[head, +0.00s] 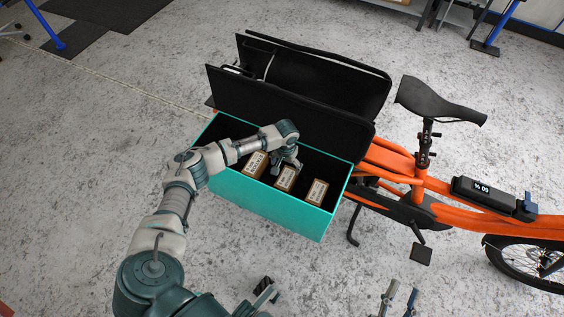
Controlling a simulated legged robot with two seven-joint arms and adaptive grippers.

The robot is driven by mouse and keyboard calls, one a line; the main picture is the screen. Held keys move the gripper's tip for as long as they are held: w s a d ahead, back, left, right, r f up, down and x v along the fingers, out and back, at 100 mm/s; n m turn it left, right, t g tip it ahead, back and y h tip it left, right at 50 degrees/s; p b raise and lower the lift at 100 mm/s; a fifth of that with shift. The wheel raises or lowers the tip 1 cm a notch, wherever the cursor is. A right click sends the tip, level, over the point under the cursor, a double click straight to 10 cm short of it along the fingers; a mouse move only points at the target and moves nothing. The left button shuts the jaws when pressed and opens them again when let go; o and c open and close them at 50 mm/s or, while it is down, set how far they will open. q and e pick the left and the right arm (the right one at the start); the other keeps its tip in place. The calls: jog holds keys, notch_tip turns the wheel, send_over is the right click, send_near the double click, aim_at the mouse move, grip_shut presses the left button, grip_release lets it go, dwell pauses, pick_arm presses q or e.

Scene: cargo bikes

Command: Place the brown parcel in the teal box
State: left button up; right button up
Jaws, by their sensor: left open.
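The teal box (265,198) is an open container mounted beside the orange cargo bike, in the middle of the view. Three brown parcels with printed faces stand in it in a row: a left one (254,165), a middle one (285,179) and a right one (317,192). My left gripper (288,167) is open and points down into the box, just behind the top of the middle parcel. Whether it touches that parcel cannot be told. Two thin prongs (398,301) at the bottom edge may be my right gripper, mostly cut off.
Black padded panels (305,85) rise along the far side of the box. The orange bike frame (395,165), with its black saddle (440,102), extends right. A dark striped object (265,291) shows at the bottom edge. The grey floor left of the box is clear.

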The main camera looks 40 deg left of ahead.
pick_arm(q)
jog(key=r, duration=0.3)
jog(key=shift+d+p, duration=0.25)
jog(key=shift+p, duration=0.15)
pick_arm(e)
jog(key=f, duration=0.1)
jog(key=f+g, duration=0.1)
jog(key=w+f+g, duration=0.1)
jog(key=shift+d, duration=0.3)
pick_arm(q)
jog(key=shift+a, duration=0.15)
pick_arm(e)
jog(key=shift+w+a+g, duration=0.15)
jog(key=shift+a+g, duration=0.1)
jog(key=shift+g, duration=0.05)
pick_arm(q)
jog(key=shift+r, duration=0.1)
pick_arm(e)
jog(key=shift+d, duration=0.1)
